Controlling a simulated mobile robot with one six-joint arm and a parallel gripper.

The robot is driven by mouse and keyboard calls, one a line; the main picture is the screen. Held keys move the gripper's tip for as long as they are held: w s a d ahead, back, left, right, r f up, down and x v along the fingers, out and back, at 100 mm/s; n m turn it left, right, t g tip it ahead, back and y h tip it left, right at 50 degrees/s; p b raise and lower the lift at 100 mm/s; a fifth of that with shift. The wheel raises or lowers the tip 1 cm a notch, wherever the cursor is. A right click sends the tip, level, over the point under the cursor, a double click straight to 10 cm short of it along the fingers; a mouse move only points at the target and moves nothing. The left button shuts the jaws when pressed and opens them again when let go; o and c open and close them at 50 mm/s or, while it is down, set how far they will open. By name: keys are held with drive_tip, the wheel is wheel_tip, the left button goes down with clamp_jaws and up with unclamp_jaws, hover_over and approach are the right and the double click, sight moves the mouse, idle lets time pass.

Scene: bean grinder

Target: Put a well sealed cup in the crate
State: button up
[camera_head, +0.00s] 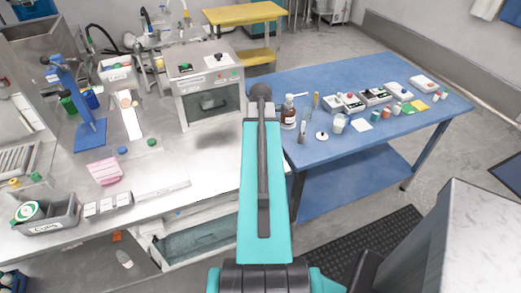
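A grey crate (66,221) with a label that seems to read "CUPS" stands at the front left of the steel bench. A white and green round thing (27,211), possibly a lidded cup, is at its left end; I cannot tell how well it is sealed. A blue lid-like disc (122,151) and a green one (152,142) lie on the bench. A white cup-like container (339,124) stands on the blue table. My turquoise arm reaches forward through the middle of the view; my gripper does not show.
The steel bench (160,182) has free room at its middle. A boxy machine (207,92), a blue press stand (90,135) and a pink packet (104,171) stand or lie there. The blue table (320,152) holds a brown bottle (289,115) and several small devices.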

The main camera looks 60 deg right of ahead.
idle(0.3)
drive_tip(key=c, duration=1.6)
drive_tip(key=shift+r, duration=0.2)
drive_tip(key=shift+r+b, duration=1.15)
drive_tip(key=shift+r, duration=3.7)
